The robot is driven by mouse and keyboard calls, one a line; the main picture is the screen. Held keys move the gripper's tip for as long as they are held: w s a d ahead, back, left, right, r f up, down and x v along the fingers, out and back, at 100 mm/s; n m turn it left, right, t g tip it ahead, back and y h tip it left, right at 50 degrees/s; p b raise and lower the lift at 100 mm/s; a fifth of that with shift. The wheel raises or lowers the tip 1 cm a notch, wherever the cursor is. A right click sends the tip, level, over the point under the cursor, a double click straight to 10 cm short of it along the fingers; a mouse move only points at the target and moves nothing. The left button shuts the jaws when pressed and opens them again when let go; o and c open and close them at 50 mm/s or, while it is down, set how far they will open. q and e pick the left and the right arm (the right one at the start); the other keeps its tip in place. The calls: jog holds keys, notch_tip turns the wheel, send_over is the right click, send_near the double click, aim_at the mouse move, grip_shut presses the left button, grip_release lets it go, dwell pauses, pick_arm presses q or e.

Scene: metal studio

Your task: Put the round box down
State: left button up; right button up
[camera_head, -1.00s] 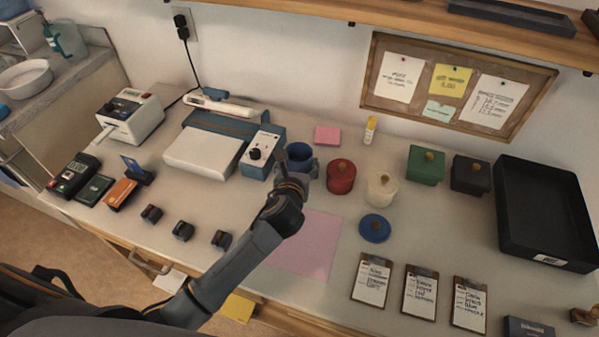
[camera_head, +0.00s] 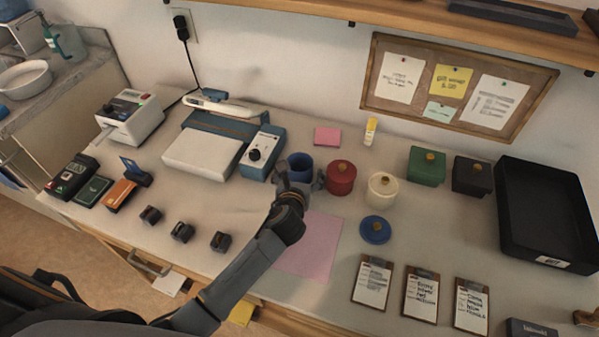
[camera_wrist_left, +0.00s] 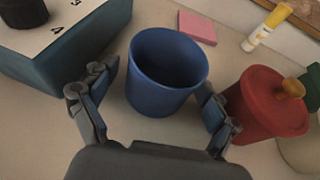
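The open blue round box (camera_head: 299,164) stands upright on the counter, left of the red round box (camera_head: 341,178). In the left wrist view the blue box (camera_wrist_left: 166,75) looks empty. My left gripper (camera_head: 298,184) is at its near side, with its fingers spread. In the wrist view the left gripper (camera_wrist_left: 158,98) has a finger on either side of the blue box; whether the right finger touches it I cannot tell. The blue lid (camera_head: 375,230) with a knob lies flat on the counter. A lidded cream round box (camera_head: 382,190) stands further right. My right gripper is not seen.
A blue device with a dial (camera_head: 262,150) is close to the left. Green (camera_head: 426,166) and black (camera_head: 471,175) square boxes and a black tray (camera_head: 545,215) are at the right. A pink sheet (camera_head: 310,248) lies in front; several clipboards (camera_head: 420,293) lie at the front right.

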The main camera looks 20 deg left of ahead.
pick_arm(q)
jog(key=shift+r, duration=0.1)
jog(key=shift+s+r, duration=0.1)
jog(key=shift+s, duration=0.05)
jog(key=v, duration=1.1)
jog(key=shift+s+d+r+p, duration=0.1)
jog(key=shift+s+r+p, duration=0.05)
jog(key=shift+s+p, duration=0.2)
